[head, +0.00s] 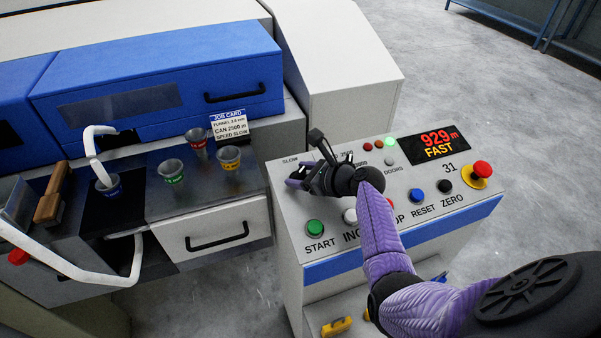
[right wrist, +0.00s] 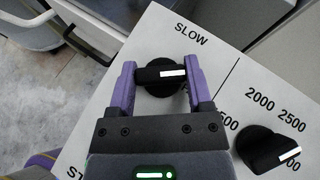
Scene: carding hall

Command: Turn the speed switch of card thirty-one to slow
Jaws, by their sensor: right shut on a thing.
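The speed switch (right wrist: 150,77) is a black round knob with a grip bar and a white mark, in the right wrist view. The mark points to the right in that view, and the printed word SLOW (right wrist: 191,33) is above and right of the knob. My right gripper (right wrist: 160,80) is shut on the knob, one purple finger at each end of the bar. In the head view my right gripper (head: 299,178) is at the panel's left and hides the knob. The display (head: 436,144) of card 31 reads 929 m and FAST. My left gripper is not in view.
A second black knob (right wrist: 268,152) by 2000 and 2500 sits close to my right gripper. START (head: 315,228), RESET (head: 416,195) and ZERO (head: 444,186) buttons and a red mushroom button (head: 481,171) are on the panel. A job card (head: 229,126) says SPEED SLOW.

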